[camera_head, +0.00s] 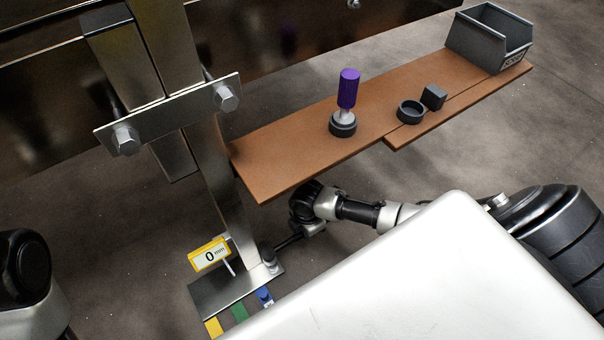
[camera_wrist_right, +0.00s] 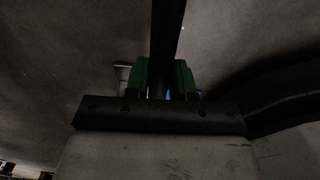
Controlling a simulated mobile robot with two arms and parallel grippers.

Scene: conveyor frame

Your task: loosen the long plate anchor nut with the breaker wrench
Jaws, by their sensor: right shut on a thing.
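The steel foot plate (camera_head: 232,294) lies at the bottom of the upright post. The breaker wrench is a dark bar (camera_head: 288,242) whose upright dark head (camera_head: 267,255) stands at the right end of this plate. A small silver part shows under the head; the anchor nut itself looks mostly covered, and I cannot tell how fully the head sits on it. My right gripper (camera_head: 313,230) is shut on the wrench bar. In the right wrist view, its green fingers (camera_wrist_right: 164,78) are on both sides of the dark bar (camera_wrist_right: 166,30). My left gripper is out of view.
A yellow "0 mm" sign (camera_head: 209,254) stands behind the foot plate. A crossplate (camera_head: 170,115) with two hex bolts spans the post. The brown shelf (camera_head: 285,160) holds a purple-handled tool (camera_head: 348,90), dark ring (camera_head: 410,112), dark block (camera_head: 433,97) and grey bin (camera_head: 480,45).

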